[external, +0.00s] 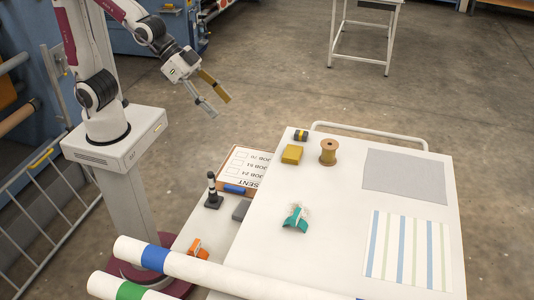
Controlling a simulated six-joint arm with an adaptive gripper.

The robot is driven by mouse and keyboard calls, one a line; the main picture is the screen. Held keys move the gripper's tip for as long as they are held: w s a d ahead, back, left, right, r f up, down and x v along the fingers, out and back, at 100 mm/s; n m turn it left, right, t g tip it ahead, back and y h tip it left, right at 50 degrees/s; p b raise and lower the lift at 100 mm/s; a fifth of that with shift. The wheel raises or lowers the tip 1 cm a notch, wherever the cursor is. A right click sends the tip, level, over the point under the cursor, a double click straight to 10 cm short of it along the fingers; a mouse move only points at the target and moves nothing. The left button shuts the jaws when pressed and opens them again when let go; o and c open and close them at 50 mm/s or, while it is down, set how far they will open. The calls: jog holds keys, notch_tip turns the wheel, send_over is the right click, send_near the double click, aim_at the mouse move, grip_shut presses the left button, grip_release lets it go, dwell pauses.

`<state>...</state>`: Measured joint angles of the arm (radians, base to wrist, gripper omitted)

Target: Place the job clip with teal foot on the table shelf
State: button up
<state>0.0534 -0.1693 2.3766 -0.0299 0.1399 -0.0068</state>
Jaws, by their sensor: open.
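The job clip with the teal foot (295,222) lies on the white table top, left of its middle; its upper part looks pale, and fine detail is too small to tell. My gripper (221,106) is open and empty, in the air over the floor, up and to the left of the table and well apart from the clip. A lower white surface (190,233) shows along the table's left side; it may be the table shelf, and part of it is hidden by the table top and rolls.
The table top (340,215) also holds a yellow block (292,154), a dark-and-yellow piece (301,135), a spool (328,152), a grey sheet (405,175) and a striped sheet (408,250). Lower left are a job board (242,166), a black-and-white post (212,190), an orange clip (197,249) and long rolls (205,268).

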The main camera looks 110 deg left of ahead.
jog(key=s+a+r+g, duration=0.1)
jog(key=s, duration=1)
jog(key=s+a+g, duration=0.1)
jog(key=s+g, duration=0.1)
jog(key=s, duration=1)
jog(key=shift+a+r, duration=0.25)
jog(key=shift+r, duration=0.15)
jog(key=shift+o, duration=0.6)
jog(key=w+d+f+t, duration=0.1)
jog(key=w+f, duration=0.2)
jog(key=w, duration=0.7)
jog(key=w+d+f+t, duration=0.1)
jog(key=w+d+f, duration=0.1)
jog(key=w, duration=0.8)
jog(key=w+d+f+t, duration=0.1)
jog(key=w+f, duration=0.2)
jog(key=w, duration=0.7)
jog(key=w+d+f+t, duration=0.1)
jog(key=w+f, duration=0.2)
jog(key=f, duration=0.4)
jog(key=w+d+f+t, duration=0.2)
jog(key=w+f, duration=0.2)
jog(key=f, duration=0.4)
jog(key=w+d+f+t, duration=0.1)
jog(key=w+f, duration=0.3)
jog(key=f, duration=0.4)
jog(key=shift+w+d+m+h, duration=0.2)
jog(key=shift+d+m+h, duration=0.2)
jog(key=shift+d, duration=0.1)
jog(key=shift+t, duration=0.3)
